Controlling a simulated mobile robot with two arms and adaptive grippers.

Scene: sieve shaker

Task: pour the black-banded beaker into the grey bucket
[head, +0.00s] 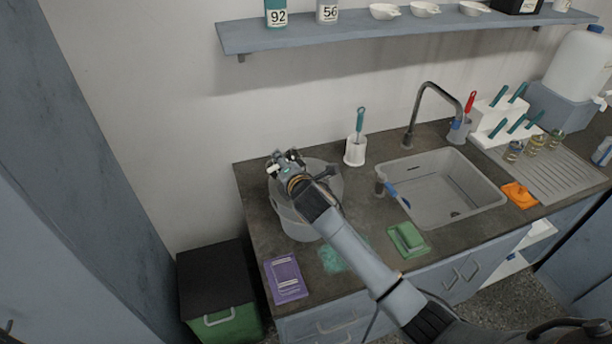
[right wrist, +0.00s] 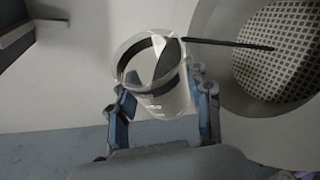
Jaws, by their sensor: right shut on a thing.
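The grey bucket (head: 298,228) stands on the left part of the dark counter. My right gripper (head: 284,163) is over the bucket's far left rim in the head view and covers part of its mouth. In the right wrist view, my right gripper (right wrist: 163,108) is shut on the clear black-banded beaker (right wrist: 160,92), one finger on each side. The beaker looks tilted in that view; I cannot tell whether it holds anything. A thin dark rod beside its rim reaches over a round opening with a grid-patterned surface (right wrist: 280,55). My left gripper is not in view.
A purple box (head: 286,278) and a green sponge-like block (head: 408,239) lie at the counter's front. A white holder (head: 355,152) with a teal-handled brush stands behind, left of the sink (head: 440,190). A shelf (head: 400,36) hangs above. A green bin (head: 225,322) stands left below.

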